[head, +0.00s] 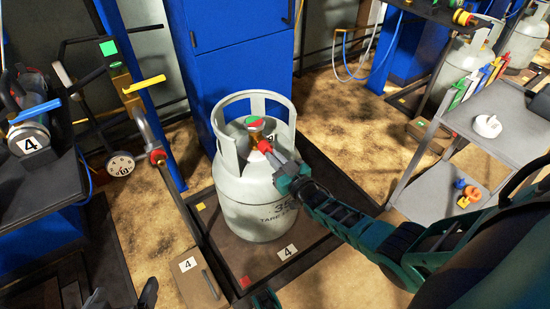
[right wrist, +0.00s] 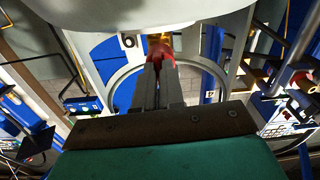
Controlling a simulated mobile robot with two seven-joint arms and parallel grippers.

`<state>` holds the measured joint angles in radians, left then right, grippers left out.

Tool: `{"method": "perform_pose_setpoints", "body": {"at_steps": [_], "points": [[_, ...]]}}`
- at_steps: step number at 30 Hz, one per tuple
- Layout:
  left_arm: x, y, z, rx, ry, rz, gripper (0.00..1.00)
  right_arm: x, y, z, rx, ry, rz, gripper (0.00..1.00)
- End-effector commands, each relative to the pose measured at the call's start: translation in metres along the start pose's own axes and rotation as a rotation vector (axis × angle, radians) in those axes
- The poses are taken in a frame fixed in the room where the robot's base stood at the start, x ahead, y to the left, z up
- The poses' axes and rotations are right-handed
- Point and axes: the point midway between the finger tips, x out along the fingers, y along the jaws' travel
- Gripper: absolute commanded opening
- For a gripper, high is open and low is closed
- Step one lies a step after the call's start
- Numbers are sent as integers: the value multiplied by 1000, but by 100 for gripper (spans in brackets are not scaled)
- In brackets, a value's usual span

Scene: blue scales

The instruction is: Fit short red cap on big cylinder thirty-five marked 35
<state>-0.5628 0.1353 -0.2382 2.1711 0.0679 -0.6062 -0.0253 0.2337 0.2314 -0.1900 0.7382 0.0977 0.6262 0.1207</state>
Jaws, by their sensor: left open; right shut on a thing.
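The big grey cylinder marked 35 (head: 258,219) stands upright on a dark scale platform (head: 215,245). Its brass valve (head: 255,124), with a green and red top, sits inside the collar. The short red cap (head: 264,146) is at the valve's side outlet; it also shows in the right wrist view (right wrist: 159,50), in front of the brass. I cannot tell whether it is seated. My right gripper (head: 272,154) is shut on the cap, reaching through the collar opening; its fingers show in the right wrist view (right wrist: 158,68). My left gripper (head: 122,296) is open at the bottom edge, partly cut off, away from the cylinder.
A grey shelf cart (head: 405,190) at right holds a white cap (head: 488,126) and coloured pieces. A blue cabinet (head: 238,60) stands behind the cylinder. A pipe with a yellow-handled valve (head: 143,84) and a gauge (head: 121,164) are at left. The collar closely surrounds the valve.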

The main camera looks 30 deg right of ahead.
Motion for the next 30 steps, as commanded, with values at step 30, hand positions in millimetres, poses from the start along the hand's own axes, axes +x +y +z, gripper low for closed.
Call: {"method": "perform_pose_setpoints", "body": {"at_steps": [30], "points": [[-2, 1, 5, -3, -10, 1, 92, 1, 0, 1, 537, -3, 0, 0]]}}
